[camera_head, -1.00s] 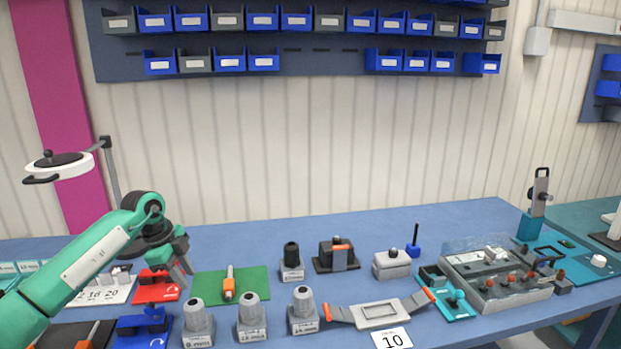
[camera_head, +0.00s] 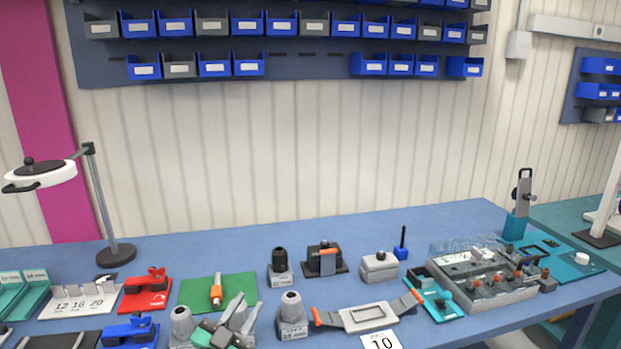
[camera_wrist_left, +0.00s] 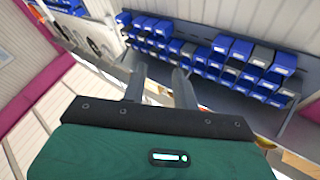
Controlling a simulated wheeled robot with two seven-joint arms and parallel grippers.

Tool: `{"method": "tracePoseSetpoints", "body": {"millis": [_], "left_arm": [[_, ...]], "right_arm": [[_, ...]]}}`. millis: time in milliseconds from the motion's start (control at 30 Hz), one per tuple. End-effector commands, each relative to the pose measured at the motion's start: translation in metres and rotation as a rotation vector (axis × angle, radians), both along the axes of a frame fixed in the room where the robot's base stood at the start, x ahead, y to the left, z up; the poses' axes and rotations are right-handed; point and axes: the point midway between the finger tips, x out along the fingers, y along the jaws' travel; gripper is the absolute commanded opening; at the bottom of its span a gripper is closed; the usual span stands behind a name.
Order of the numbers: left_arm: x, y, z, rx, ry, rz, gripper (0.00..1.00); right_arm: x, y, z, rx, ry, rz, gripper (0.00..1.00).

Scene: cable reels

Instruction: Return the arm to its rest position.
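My left gripper (camera_head: 238,316) shows at the bottom of the head view, low and in front of the table's objects. Its two grey fingers are apart with nothing seen between them. In the left wrist view the same gripper (camera_wrist_left: 159,88) has its fingers spread and empty, with the wall of bins beyond. The gripper covers the place between two grey conical holders, the left one (camera_head: 182,322) and the right one (camera_head: 291,308). The rest of my left arm is mostly out of the head view. My right gripper is not in view.
The blue table (camera_head: 190,249) holds a green mat (camera_head: 188,292) with an orange-handled tool (camera_head: 216,292), a red fixture (camera_head: 146,291), a grey tray with orange handles (camera_head: 368,316) and a grey component box (camera_head: 495,290). A lamp (camera_head: 45,172) stands at left.

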Motion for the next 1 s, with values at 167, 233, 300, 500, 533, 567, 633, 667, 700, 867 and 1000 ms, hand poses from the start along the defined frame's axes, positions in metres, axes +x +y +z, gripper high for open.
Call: {"method": "tracePoseSetpoints", "body": {"millis": [167, 233, 300, 500, 533, 567, 633, 667, 700, 867, 1000], "left_arm": [[-0.034, 0.048, -0.058, -0.077, 0.273, 0.266, 0.29], [-0.053, 0.064, -0.084, -0.081, 0.402, 0.35, 0.29], [-0.077, 0.077, -0.113, -0.074, 0.546, 0.419, 0.29], [-0.168, 0.099, -0.184, -0.003, 0.969, 0.515, 0.29], [-0.181, 0.1, -0.192, 0.009, 1.023, 0.517, 0.29], [-0.194, 0.101, -0.198, 0.023, 1.074, 0.517, 0.29], [-0.22, 0.102, -0.21, 0.053, 1.178, 0.508, 0.29], [-0.231, 0.102, -0.214, 0.064, 1.219, 0.502, 0.29], [-0.245, 0.102, -0.219, 0.079, 1.27, 0.493, 0.29], [-0.297, 0.099, -0.231, 0.136, 1.448, 0.442, 0.29], [-0.339, 0.096, -0.235, 0.183, 1.585, 0.382, 0.29]], "right_arm": [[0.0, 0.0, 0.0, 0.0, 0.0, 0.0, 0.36], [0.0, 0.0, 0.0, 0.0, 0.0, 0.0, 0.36], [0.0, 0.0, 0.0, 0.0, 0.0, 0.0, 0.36], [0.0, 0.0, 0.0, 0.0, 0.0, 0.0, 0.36], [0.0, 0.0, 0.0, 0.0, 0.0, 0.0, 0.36], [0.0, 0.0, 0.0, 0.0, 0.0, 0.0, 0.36], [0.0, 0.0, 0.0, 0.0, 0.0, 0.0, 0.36], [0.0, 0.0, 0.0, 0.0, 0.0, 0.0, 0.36], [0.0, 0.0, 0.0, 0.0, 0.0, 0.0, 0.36], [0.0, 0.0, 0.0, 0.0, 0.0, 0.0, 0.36], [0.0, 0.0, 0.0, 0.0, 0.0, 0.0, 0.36]]}}
